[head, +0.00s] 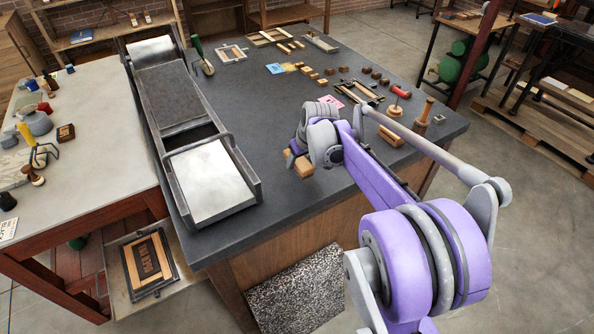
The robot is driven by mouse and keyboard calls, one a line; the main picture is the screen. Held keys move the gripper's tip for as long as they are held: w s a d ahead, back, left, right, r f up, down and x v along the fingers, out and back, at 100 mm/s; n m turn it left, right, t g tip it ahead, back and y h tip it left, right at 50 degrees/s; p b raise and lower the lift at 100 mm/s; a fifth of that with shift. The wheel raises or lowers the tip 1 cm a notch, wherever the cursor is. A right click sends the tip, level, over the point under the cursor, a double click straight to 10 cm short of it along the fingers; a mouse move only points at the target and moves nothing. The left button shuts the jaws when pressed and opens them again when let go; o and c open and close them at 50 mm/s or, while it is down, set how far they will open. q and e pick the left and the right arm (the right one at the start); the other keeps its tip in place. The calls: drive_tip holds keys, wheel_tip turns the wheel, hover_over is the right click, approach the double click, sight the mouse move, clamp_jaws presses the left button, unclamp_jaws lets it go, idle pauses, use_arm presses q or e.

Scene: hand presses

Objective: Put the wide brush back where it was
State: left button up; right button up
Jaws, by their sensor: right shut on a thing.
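My right arm reaches in from the lower right over the dark bench. My right gripper (306,152) is near the bench's front edge, right of the long press bed, mostly hidden behind its own wrist. It is shut on a light brown wooden thing (302,168), which looks like the wide brush. The wooden ends show on the left of and below the wrist; bristles cannot be made out. I cannot tell whether it touches the bench top. My left gripper is not in view.
A long metal press bed (209,178) lies on the left of the dark bench (262,120). Wooden blocks, frames and a red-handled tool (401,92) stand at the back right. The pale left table (105,150) holds jars and tools. The bench between press and gripper is clear.

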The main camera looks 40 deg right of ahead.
drive_tip(key=shift+w+f, duration=0.1)
drive_tip(key=shift+f, duration=2.05)
drive_tip(key=shift+f, duration=0.25)
drive_tip(key=o, duration=1.2)
drive_tip(key=shift+a+r, duration=0.1)
drive_tip(key=shift+r, duration=0.05)
